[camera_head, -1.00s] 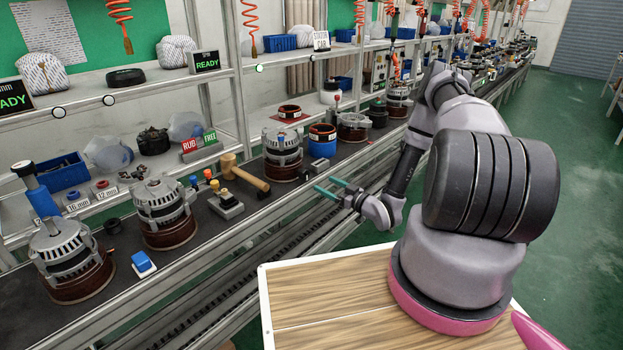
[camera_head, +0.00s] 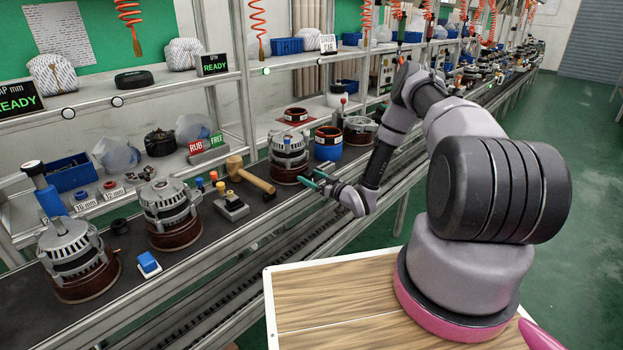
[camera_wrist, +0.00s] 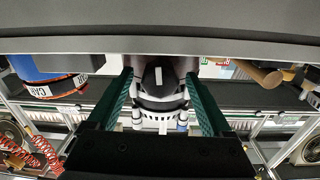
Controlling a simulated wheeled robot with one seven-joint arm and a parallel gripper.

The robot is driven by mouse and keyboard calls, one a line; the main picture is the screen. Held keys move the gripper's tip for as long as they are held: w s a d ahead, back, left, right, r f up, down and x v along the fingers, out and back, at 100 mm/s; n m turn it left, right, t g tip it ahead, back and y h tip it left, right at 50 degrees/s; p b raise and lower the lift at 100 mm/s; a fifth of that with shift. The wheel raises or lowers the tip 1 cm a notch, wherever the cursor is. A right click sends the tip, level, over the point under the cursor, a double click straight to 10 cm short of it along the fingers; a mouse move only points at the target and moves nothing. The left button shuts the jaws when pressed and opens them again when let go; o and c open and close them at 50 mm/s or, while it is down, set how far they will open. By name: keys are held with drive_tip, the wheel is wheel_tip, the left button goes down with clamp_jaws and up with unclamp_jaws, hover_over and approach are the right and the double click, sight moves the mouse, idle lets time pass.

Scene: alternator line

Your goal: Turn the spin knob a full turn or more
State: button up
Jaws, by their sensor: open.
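A dark rounded knob with a white mark (camera_wrist: 158,76), which looks like the spin knob, shows in the wrist view on a silver finned alternator (camera_wrist: 160,104). That seems to be the alternator (camera_head: 287,158) on the bench in the head view, where I cannot make out the knob clearly. My gripper (camera_head: 314,177) is open and empty, its green fingers just right of and in front of this alternator. In the wrist view the fingers lie to either side of the knob, with gaps. I cannot tell whether the fingertips reach the knob's depth.
More alternators (camera_head: 168,212) stand at the left. A shelf (camera_head: 300,56) runs above the bench.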

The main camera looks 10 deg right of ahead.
clamp_jaws()
drive_tip(key=n, duration=0.4)
drive_tip(key=shift+f+n, duration=0.1)
drive_tip(key=shift+n, duration=2.6)
